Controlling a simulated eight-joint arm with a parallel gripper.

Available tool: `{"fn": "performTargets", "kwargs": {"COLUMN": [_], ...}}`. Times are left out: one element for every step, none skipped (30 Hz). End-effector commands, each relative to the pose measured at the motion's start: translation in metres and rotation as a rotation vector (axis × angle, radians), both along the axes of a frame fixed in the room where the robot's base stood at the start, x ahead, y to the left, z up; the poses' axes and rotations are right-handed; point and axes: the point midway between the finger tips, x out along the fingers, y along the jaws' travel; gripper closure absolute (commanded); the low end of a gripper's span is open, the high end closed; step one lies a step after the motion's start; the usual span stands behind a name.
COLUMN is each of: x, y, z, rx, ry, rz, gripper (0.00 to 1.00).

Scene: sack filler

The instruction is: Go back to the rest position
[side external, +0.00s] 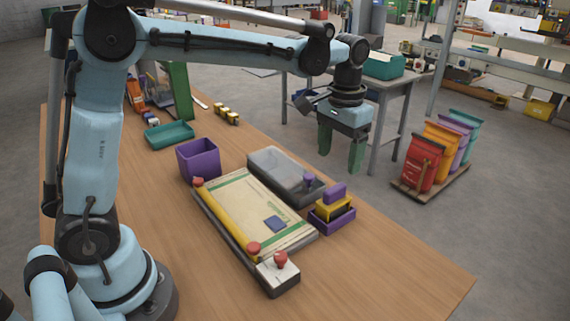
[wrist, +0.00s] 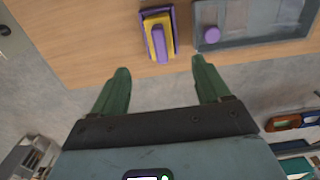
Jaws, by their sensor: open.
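My gripper (side external: 341,160) hangs pointing down, past the table's far edge and above the floor. Its two green fingers are spread with nothing between them. In the wrist view my gripper (wrist: 160,68) is also open and empty, with grey floor between and below the fingers. A small purple tray (side external: 331,222) holding a yellow block (side external: 334,207) and a purple block (side external: 335,192) stands on the table below it. In the wrist view the purple block (wrist: 159,44) lies ahead of the fingertips, apart from them.
A grey bin (side external: 283,170) with a purple knob stands beside a flat sack board (side external: 235,205) with a yellow bar and red knobs. A purple bin (side external: 198,160) and teal tray (side external: 169,136) are farther left. The table's near right is clear.

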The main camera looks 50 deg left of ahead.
Motion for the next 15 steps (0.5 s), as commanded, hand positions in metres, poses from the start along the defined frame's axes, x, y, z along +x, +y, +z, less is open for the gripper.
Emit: {"fn": "performTargets", "kwargs": {"x": [-0.001, -0.002, -0.004, -0.007, -0.009, -0.014, -0.018, -0.023, -0.029, -0.035, -0.04, -0.047, -0.052, -0.058, -0.065], "y": [0.0, 0.001, 0.002, 0.003, 0.004, 0.006, 0.007, 0.009, 0.012, 0.014, 0.015, 0.018, 0.019, 0.021, 0.023], "z": [0.002, 0.004, 0.006, 0.007, 0.009, 0.011, 0.013, 0.015, 0.017, 0.019, 0.02, 0.021, 0.022, 0.022, 0.022], "rx": [0.0, -0.001, -0.001, -0.002, -0.003, -0.005, -0.006, -0.008, -0.009, -0.011, -0.012, -0.013, -0.014, -0.015, -0.015], "ry": [-0.003, -0.007, -0.014, -0.022, -0.034, -0.052, -0.069, -0.087, -0.114, -0.134, -0.155, -0.183, -0.205, -0.225, -0.253], "rz": [0.0, 0.0, 0.0, 0.0, 0.0, 0.001, 0.001, 0.001, 0.002, 0.002, 0.002, 0.002, 0.002, 0.002, 0.001], "gripper": [0.24, 0.24, 0.24, 0.24, 0.24, 0.24, 0.24, 0.24, 0.24, 0.24, 0.24, 0.24, 0.24, 0.24, 0.24]}}
